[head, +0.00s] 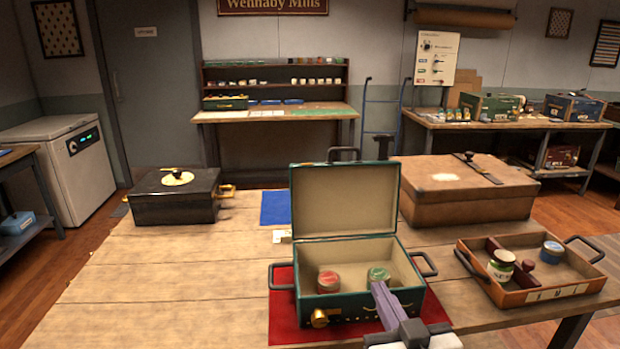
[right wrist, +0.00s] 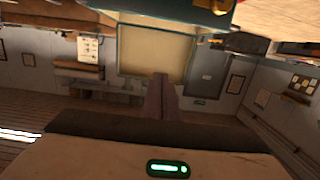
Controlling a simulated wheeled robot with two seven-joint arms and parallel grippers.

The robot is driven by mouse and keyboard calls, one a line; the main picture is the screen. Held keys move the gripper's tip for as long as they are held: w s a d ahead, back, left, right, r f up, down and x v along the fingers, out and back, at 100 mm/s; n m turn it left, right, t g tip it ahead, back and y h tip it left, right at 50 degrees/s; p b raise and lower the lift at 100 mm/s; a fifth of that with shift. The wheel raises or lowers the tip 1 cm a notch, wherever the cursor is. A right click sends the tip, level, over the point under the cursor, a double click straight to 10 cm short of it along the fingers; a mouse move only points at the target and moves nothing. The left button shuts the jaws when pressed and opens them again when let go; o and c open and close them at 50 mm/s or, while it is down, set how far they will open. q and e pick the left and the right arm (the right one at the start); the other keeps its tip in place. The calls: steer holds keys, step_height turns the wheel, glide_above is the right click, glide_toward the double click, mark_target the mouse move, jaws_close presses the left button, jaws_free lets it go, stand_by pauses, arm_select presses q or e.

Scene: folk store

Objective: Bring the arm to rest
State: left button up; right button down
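My right gripper (head: 378,288) is in front of the open green case (head: 360,315) near the bottom of the head view. Its fingers are together with nothing visible between them, and they also look closed in the right wrist view (right wrist: 160,80). The fingers overlap the case's front right part in the picture; I cannot tell whether they touch it. The case's lid (head: 345,198) stands up. Inside are a red-topped jar (head: 328,281) and a green-topped jar (head: 379,274). My left gripper is not in view.
The case stands on a red mat (head: 283,318) on a wooden table (head: 170,290). A wooden tray (head: 540,293) with jars is to the right, and a brown case (head: 465,205) is behind it. A black box (head: 172,208) is at the back left. The left tabletop is clear.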

steer(key=s+f+g, duration=0.4)
steer(key=s+f, duration=0.8)
steer(key=f, duration=0.4)
steer(key=s+d+f+n+g+y, duration=0.1)
steer(key=s+f+g, duration=0.3)
steer(key=s+f, duration=0.8)
step_height(320, 180, down, 4)
steer(key=shift+s+f, duration=0.1)
steer(key=shift+s, duration=0.2)
